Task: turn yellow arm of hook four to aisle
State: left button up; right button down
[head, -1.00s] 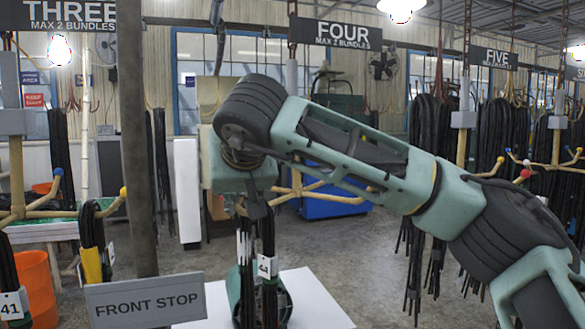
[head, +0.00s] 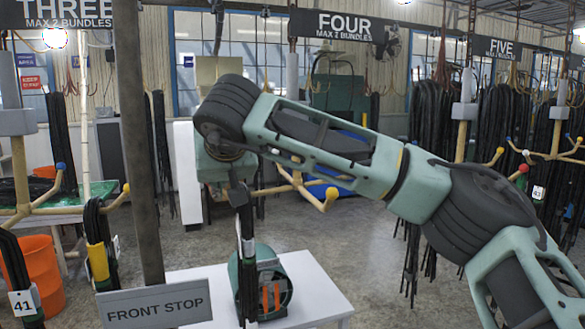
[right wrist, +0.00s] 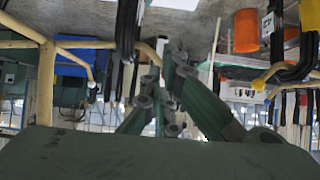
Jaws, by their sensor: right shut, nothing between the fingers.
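Hook four is the beige post (head: 292,70) under the FOUR sign (head: 336,26). Below my right arm, one of its arms (head: 307,186) reaches right and ends in a yellow tip (head: 331,193). My right forearm and wrist hide the middle of the post and the other arm ends. My right gripper (head: 239,198) points down, left of that yellow tip and apart from it. A dark hose bundle (head: 246,245) with a white strip hangs just below it. In the right wrist view its green fingers (right wrist: 163,78) are together and empty, beside a beige post (right wrist: 45,85). My left gripper is out of view.
A grey pole (head: 143,130) and the FRONT STOP sign (head: 155,304) stand at left front. Hook three with hose bundles (head: 98,240) and an orange bucket (head: 38,275) are farther left. A white tabletop (head: 325,290) lies below. Hoses (head: 500,120) hang at right; grey floor is clear between.

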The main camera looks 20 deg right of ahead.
jog(key=shift+s+d+r, duration=1.3)
jog(key=shift+d+r, duration=0.05)
jog(key=shift+r, duration=2.5)
jog(key=s+b, duration=0.5)
jog(key=s, duration=0.7)
jog(key=shift+d, duration=0.2)
